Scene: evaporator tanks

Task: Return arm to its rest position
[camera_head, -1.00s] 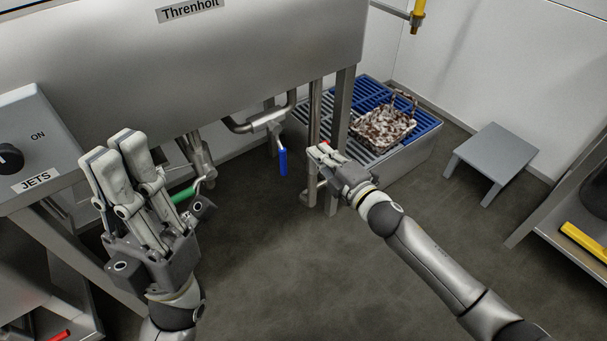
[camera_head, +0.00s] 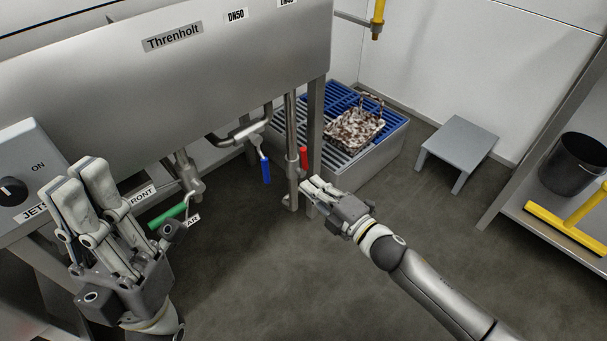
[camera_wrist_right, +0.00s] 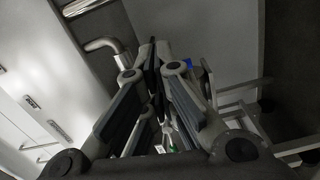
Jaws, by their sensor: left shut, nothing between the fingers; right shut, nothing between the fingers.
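My right gripper (camera_head: 308,190) is shut and empty, in front of the tank's leg and pipe in the head view. Its fingers (camera_wrist_right: 158,62) also show close together in the right wrist view. A red valve handle (camera_head: 304,157) is just above its fingertips; I cannot tell whether they touch. My left gripper (camera_head: 75,185) is shut and empty at the lower left, fingers pointing up, in front of the control box.
The steel tank (camera_head: 180,75) spans the upper left. A blue handle (camera_head: 265,170) and a green handle (camera_head: 167,216) hang beneath it. A control box (camera_head: 30,165) is at the left. A basket (camera_head: 355,130) rests on a blue grating. A grey stool (camera_head: 458,145) stands right. Floor between is clear.

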